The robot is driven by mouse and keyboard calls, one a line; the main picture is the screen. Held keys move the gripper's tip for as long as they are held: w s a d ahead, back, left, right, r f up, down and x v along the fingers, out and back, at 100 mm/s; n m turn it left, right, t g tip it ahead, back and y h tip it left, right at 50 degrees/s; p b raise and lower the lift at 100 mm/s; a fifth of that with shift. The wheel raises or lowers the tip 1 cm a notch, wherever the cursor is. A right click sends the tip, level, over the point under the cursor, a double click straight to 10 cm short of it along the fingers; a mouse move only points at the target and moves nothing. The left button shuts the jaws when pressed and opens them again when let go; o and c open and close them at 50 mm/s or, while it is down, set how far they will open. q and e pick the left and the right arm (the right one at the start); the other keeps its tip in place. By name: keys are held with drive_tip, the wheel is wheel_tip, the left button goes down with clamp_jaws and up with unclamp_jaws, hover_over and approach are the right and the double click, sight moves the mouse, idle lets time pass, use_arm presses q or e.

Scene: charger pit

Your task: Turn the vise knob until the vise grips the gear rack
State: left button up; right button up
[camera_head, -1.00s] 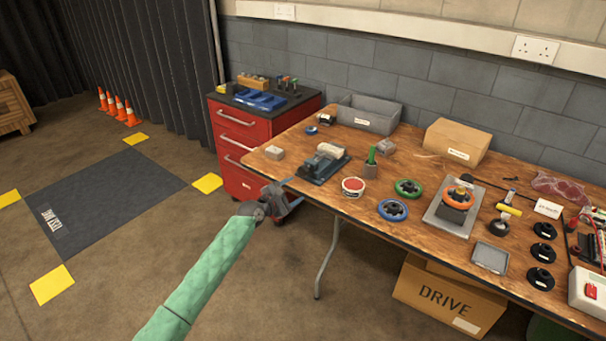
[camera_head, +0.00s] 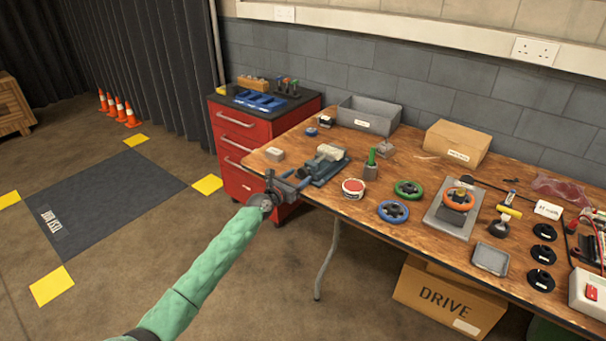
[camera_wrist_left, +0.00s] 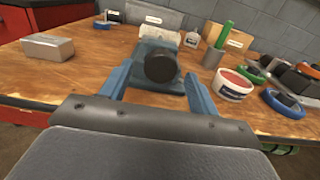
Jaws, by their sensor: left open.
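The blue-grey vise (camera_head: 323,167) stands at the left front of the wooden bench. Its dark round knob (camera_wrist_left: 161,67) faces the left wrist camera. A pale, whitish piece, probably the gear rack (camera_head: 329,152), lies on top of the vise; whether the jaws touch it I cannot tell. My left gripper (camera_head: 294,183) is open at the bench's front edge, in front of the vise. In the left wrist view its two blue fingers (camera_wrist_left: 158,82) stand on either side of the knob, apart from it as far as I can see. My right gripper is not in view.
A grey block (camera_head: 275,154) lies left of the vise. A red-topped round tin (camera_head: 353,187) and a green-handled tool (camera_head: 371,164) stand to its right. A red drawer cabinet (camera_head: 238,147) stands behind the bench's left end.

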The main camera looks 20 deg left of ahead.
sight(301, 174)
use_arm(q)
drive_tip(key=shift+x, duration=1.7)
drive_tip(key=c, duration=1)
drive_tip(key=shift+o, duration=0.2)
drive_tip(key=shift+f+m, duration=0.1)
drive_tip(key=shift+m, duration=0.2)
